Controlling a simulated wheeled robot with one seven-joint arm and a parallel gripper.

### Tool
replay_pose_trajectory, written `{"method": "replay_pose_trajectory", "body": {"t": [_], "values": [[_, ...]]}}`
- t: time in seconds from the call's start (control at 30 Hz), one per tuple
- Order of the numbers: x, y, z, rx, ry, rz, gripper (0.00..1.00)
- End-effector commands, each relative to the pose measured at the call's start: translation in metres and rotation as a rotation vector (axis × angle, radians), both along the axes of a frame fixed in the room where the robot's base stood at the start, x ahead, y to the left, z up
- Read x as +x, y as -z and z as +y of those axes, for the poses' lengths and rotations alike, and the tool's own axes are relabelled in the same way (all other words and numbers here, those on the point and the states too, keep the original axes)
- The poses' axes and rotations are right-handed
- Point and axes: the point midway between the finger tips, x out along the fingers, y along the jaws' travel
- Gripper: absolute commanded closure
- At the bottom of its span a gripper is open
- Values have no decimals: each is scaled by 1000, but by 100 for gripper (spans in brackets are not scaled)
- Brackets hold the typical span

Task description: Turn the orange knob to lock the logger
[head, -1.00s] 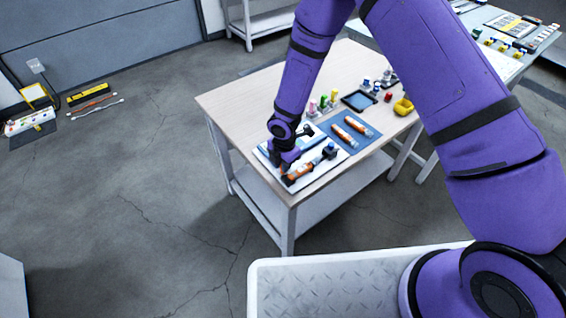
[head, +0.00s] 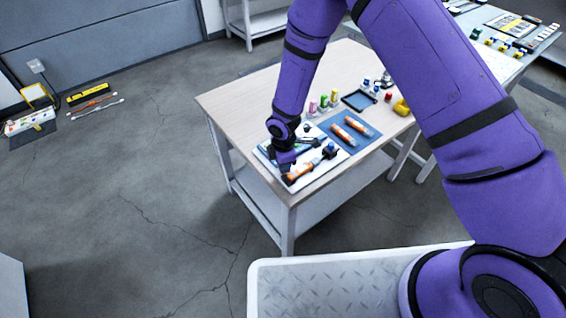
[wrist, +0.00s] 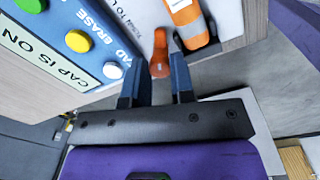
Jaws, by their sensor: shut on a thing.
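The orange knob (wrist: 159,53) shows in the wrist view as a small rounded lever between the tips of my blue fingers. My gripper (wrist: 160,66) is shut on it. The logger (wrist: 187,22), an orange and white cylinder, lies just right of the knob in the wrist view. In the head view the logger (head: 304,172) lies on a white board near the table's front corner, with a dark blue fitting at its far end. My gripper (head: 284,168) is at the logger's near left end there and hides the knob.
A blue mat (head: 364,144) with two more orange and white cylinders lies behind the logger. Small coloured bottles (head: 323,101), a dark tray (head: 359,100) and a yellow item (head: 402,107) stand farther back. A sign with coloured buttons (wrist: 75,45) lies beside my fingers.

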Motion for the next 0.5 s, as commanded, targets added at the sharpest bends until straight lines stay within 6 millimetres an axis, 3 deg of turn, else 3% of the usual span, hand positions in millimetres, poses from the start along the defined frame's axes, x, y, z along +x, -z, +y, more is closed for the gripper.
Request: {"method": "replay_pose_trajectory", "body": {"t": [0.5], "values": [[0, 0, 1, 0, 490, -1, 100]]}}
